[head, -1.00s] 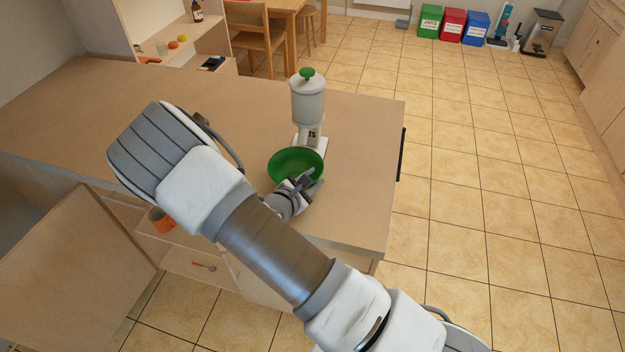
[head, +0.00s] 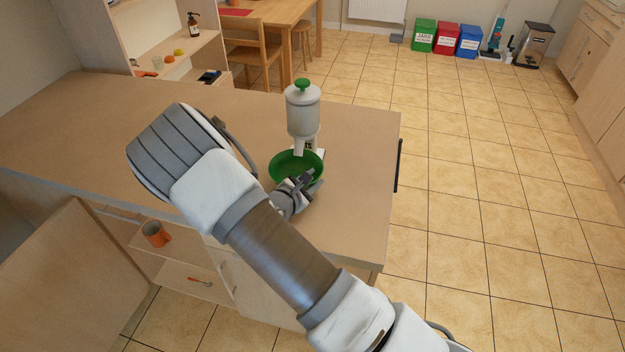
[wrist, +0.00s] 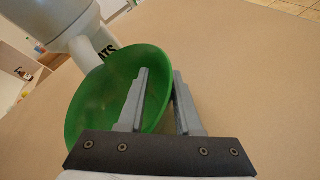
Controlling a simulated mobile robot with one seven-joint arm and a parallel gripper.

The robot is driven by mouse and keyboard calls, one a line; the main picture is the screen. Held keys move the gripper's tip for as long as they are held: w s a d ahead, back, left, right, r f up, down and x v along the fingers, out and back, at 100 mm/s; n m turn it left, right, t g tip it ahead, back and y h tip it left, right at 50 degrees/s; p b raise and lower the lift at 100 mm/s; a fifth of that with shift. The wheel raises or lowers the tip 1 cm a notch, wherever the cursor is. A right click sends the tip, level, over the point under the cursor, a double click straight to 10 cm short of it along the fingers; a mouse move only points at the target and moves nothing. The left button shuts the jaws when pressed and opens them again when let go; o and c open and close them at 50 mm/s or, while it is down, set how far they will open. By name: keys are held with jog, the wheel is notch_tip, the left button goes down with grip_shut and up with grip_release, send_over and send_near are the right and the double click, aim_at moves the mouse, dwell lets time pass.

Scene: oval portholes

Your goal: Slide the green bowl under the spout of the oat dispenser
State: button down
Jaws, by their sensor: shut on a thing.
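The green bowl (head: 284,163) stands on the wooden counter, right in front of the oat dispenser (head: 303,112). The dispenser is white with a green knob, and its spout (head: 299,147) points down at the bowl's back part. In the wrist view the bowl (wrist: 92,108) looks empty, and the spout (wrist: 92,50) of the dispenser reaches over its far rim. My gripper (head: 304,181) is shut on the bowl's near right rim. In the wrist view one finger of my gripper (wrist: 160,85) is inside the bowl and one outside.
The counter (head: 355,190) is clear to the right and left of the bowl; its right edge has a black handle. Below are open shelves with an orange mug (head: 155,233). A table and chair (head: 252,50) and several bins stand at the back.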

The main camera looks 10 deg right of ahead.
jog(key=shift+f+b, duration=0.15)
jog(key=shift+b, duration=0.15)
jog(key=c, duration=0.5)
grip_release()
jog(key=shift+s+a, duration=0.1)
